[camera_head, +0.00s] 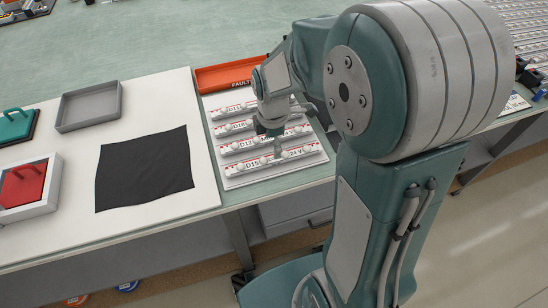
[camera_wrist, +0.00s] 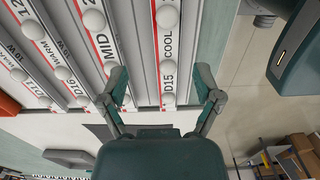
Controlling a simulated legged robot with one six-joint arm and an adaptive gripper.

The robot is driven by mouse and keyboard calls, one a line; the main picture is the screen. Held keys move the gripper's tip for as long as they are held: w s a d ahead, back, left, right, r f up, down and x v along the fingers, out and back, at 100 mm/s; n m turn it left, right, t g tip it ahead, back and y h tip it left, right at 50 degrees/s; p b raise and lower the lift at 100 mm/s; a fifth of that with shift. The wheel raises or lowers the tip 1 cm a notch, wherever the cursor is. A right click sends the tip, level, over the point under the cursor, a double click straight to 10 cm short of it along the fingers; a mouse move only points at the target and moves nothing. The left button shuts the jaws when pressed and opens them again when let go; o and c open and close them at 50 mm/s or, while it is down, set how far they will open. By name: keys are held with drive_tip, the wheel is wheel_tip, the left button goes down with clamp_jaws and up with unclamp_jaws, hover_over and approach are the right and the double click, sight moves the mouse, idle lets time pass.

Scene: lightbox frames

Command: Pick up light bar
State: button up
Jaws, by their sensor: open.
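Several white light bars with round bulbs lie side by side on a white tray (camera_head: 262,180) in the head view. The nearest light bar, marked D15 (camera_head: 256,164), also shows in the wrist view with the word COOL (camera_wrist: 168,45). The bars behind it include D12 (camera_head: 235,147) and D16 (camera_head: 230,128). My gripper (camera_head: 268,137) is over the front bars, pointing down. In the wrist view my gripper (camera_wrist: 162,88) is open, and the D15 bar runs between its two fingers. I see no contact with it.
An orange bin marked FAULTY (camera_head: 225,76) stands behind the bars. To the left are a black cloth (camera_head: 145,168), an empty grey tray (camera_head: 88,106), a red block in a white frame (camera_head: 28,184) and a teal-handled piece (camera_head: 15,127). The table's front edge is close to the bars.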

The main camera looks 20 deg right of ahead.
sight(274, 160)
drive_tip(key=f, duration=0.2)
drive_tip(key=s+f, duration=0.1)
drive_tip(key=f, duration=0.1)
drive_tip(key=shift+f, duration=0.25)
drive_tip(key=shift+w+f, duration=0.1)
drive_tip(key=shift+f, duration=0.4)
clamp_jaws()
